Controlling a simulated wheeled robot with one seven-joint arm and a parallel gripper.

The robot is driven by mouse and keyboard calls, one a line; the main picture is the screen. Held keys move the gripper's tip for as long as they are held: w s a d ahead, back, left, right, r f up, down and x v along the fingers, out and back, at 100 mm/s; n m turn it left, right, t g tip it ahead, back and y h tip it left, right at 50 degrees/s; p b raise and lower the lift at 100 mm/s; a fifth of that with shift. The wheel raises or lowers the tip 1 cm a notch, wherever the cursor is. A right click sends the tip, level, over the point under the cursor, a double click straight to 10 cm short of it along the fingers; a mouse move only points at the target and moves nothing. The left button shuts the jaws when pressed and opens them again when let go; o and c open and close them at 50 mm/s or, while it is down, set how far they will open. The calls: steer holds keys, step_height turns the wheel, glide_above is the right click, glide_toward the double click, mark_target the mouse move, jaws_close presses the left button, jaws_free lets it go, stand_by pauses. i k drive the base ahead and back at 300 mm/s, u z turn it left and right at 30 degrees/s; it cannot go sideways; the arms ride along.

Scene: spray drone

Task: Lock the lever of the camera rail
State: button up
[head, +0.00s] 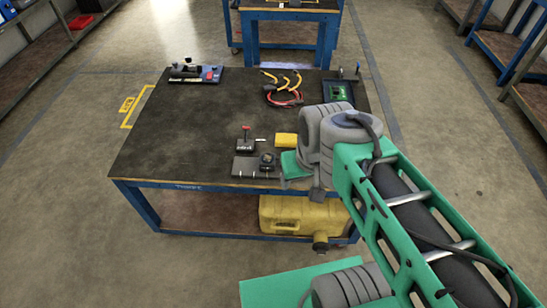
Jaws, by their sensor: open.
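A small device with an upright red-knobbed lever (246,132) stands near the front edge of the workbench, beside a flat grey plate (246,168). A small dark camera-like block (267,161) sits at the plate's right side. I take these for the camera rail and its parts, but they are too small to be sure, and the lever's lock state cannot be told. My gripper (300,184) is at the bench's front edge, just right of the block, partly hidden by my arm. It is open, and no held object shows.
A yellow block (285,140) lies behind my gripper. A dark fixture with red parts (195,73) is at the back left. A yellow case (290,214) is underneath.

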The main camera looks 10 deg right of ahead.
mark_target(246, 128)
steer(key=u, duration=0.6)
steer(key=k, duration=0.65)
steer(key=u, duration=0.8)
steer(key=i, duration=1.35)
steer(key=z, duration=1.1)
steer(key=i, duration=0.5)
steer(key=z, duration=0.4)
